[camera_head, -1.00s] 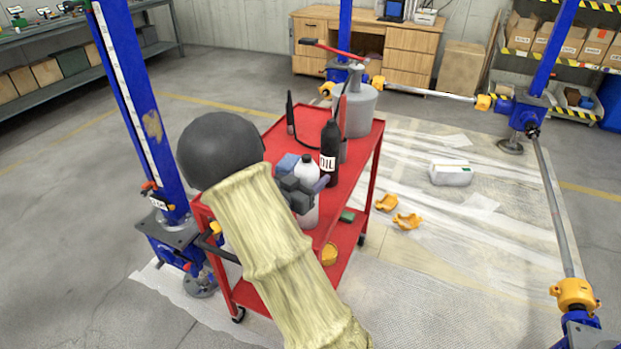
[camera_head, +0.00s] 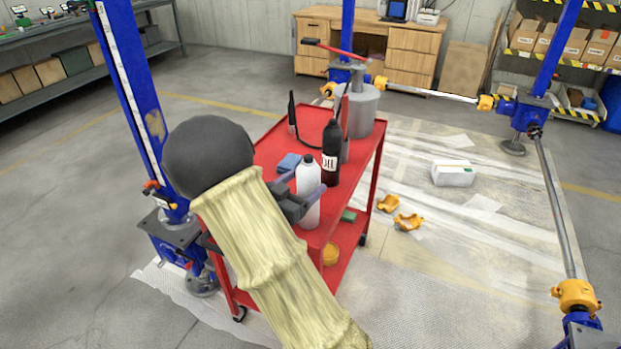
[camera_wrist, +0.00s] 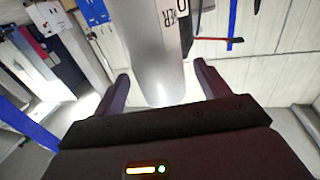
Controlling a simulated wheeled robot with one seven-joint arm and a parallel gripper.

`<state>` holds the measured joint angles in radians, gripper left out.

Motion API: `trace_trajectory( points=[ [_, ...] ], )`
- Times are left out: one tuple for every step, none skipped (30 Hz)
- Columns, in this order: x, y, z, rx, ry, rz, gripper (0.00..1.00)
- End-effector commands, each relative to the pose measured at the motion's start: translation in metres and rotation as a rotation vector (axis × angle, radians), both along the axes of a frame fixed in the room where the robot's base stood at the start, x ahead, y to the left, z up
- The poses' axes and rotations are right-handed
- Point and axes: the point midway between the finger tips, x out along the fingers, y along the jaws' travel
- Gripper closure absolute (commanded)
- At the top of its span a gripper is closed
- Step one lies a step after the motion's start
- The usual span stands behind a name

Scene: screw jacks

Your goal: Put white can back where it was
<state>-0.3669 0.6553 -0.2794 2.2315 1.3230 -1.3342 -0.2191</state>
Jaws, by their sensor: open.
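The white can (camera_head: 309,183), a pale bottle with a dark cap, stands upright on the red cart's top near its front edge. My gripper (camera_head: 302,189) is open, with its fingers at the can's sides. In the wrist view the can (camera_wrist: 150,45) is a pale grey cylinder with dark lettering, between the two spread fingers, and gaps show beside it. The gripper body hides part of the can's left side in the head view.
A black oil bottle (camera_head: 330,155) stands close behind the can to the right. A blue block (camera_head: 289,163) lies behind it to the left. A grey canister (camera_head: 362,112) stands at the cart's back. A blue lift column (camera_head: 133,90) rises left of my arm.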

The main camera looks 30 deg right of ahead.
Motion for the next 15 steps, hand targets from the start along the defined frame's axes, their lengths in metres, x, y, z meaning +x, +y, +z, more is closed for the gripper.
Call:
trace_trajectory(
  points=[
    [-0.004,0.01,0.0,0.001,0.0,0.003,0.25],
    [-0.007,0.016,0.0,0.0,0.0,0.003,0.25],
    [-0.011,0.022,0.0,0.001,0.0,0.001,0.25],
    [-0.013,0.028,0.0,0.001,0.0,0.003,0.25],
    [-0.016,0.033,0.0,0.001,0.0,0.001,0.25],
    [-0.019,0.04,0.001,0.0,0.0,0.001,0.25],
    [-0.022,0.045,0.001,0.0,0.0,0.0,0.25],
    [-0.024,0.05,0.0,0.001,0.0,0.001,0.25],
    [-0.027,0.056,0.0,0.0,0.001,0.0,0.25],
    [-0.029,0.06,0.0,0.0,0.001,0.0,0.25],
    [-0.03,0.063,0.0,0.0,0.001,-0.001,0.25],
    [-0.032,0.067,0.0,0.0,0.001,-0.002,0.25],
    [-0.033,0.069,0.0,0.0,0.001,-0.002,0.25],
    [-0.034,0.071,0.0,0.0,0.001,-0.002,0.25],
    [-0.035,0.073,0.0,0.0,0.001,-0.003,0.25]
  ],
)
